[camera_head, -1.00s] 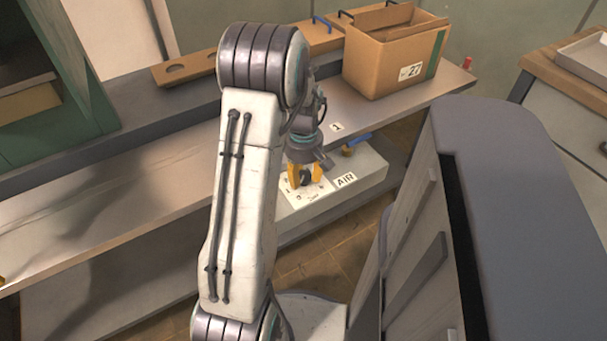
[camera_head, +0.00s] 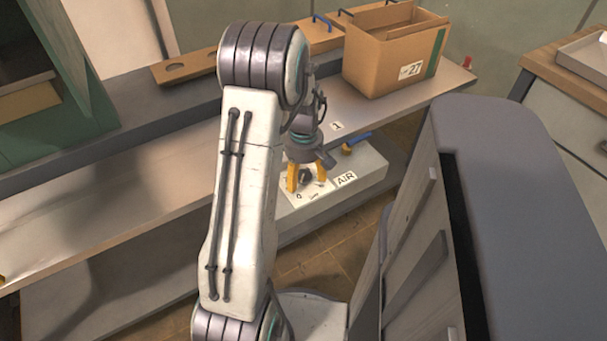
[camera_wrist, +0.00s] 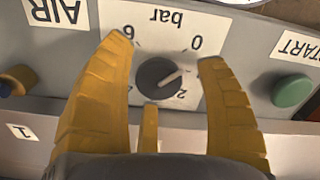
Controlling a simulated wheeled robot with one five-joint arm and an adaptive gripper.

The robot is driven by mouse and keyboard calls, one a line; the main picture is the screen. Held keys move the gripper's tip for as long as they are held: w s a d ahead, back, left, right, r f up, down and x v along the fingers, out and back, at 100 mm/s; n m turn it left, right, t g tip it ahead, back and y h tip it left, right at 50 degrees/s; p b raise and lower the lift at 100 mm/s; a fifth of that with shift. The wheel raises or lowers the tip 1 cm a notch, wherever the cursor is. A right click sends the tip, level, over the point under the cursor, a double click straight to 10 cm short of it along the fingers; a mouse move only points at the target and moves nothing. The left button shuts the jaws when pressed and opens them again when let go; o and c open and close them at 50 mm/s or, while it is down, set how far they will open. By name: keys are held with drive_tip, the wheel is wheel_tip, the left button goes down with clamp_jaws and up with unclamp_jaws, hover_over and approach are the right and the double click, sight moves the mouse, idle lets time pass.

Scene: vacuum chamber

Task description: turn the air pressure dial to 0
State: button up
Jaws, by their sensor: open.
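The air pressure dial (camera_wrist: 157,77) is a round dark knob on a white scale plate marked "bar", which appears upside down in the wrist view. Its white pointer line points right and slightly up, between the 0 (camera_wrist: 197,43) and the 2. My gripper (camera_wrist: 167,52) is open, with yellow fingers on the left and right of the knob and a third finger below it. A gap shows between the side fingers and the knob. In the head view my gripper (camera_head: 307,174) is over the dial (camera_head: 305,177), partly hiding its plate.
A green button (camera_wrist: 292,91) marked START is right of the dial in the wrist view, and an AIR label (camera_wrist: 55,11) is left. In the head view a cardboard box (camera_head: 395,55) stands on the shelf above the air unit. A grey-topped cabinet (camera_head: 510,190) is at right.

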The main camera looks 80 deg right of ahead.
sight(304, 175)
drive_tip(key=shift+r, duration=0.1)
drive_tip(key=shift+d+r, duration=0.1)
drive_tip(key=shift+r, duration=0.45)
wheel_tip(304, 175, up, 11)
drive_tip(key=shift+f, duration=0.1)
idle(0.4)
idle(0.4)
